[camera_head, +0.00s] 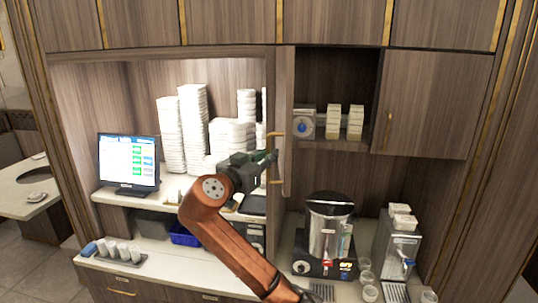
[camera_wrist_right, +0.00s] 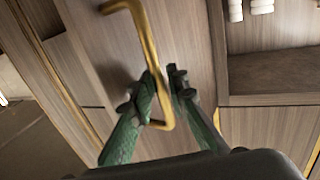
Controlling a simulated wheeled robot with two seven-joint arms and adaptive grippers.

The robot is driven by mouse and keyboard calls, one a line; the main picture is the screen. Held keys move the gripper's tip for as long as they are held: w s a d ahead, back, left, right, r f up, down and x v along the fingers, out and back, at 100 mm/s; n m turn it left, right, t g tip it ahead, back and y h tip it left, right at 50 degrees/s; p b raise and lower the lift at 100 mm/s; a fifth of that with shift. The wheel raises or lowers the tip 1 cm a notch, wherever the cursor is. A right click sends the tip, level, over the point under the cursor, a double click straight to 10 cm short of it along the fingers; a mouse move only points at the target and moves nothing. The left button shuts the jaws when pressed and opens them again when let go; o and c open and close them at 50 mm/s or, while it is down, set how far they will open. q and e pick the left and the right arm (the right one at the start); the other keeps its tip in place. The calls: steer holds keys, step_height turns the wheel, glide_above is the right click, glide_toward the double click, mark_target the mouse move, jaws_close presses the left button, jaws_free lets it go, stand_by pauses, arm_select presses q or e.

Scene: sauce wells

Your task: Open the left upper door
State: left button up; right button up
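The left upper door (camera_head: 285,118) of the upper cabinet stands swung out, seen nearly edge-on in the head view. Its gold bar handle (camera_head: 275,135) faces left. In the wrist view the door panel (camera_wrist_right: 185,35) fills the middle, with the gold handle (camera_wrist_right: 135,10) crossing it. My right gripper (camera_head: 268,156) is at the lower part of the handle. Its green fingers (camera_wrist_right: 160,78) lie on either side of the bar and look closed on it; part of the contact is hidden. My left gripper is not in view.
The open compartment holds white boxes (camera_head: 333,121) and a small device (camera_head: 304,122). The right upper door (camera_head: 435,100) is shut. Stacked white dishes (camera_head: 194,125) and a monitor (camera_head: 128,161) stand left. A steel urn (camera_head: 329,230) and a dispenser (camera_head: 397,246) stand on the counter below.

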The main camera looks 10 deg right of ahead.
steer(key=shift+o, duration=1.3)
steer(key=shift+r, duration=0.1)
steer(key=shift+d, duration=0.1)
steer(key=v, duration=1.2)
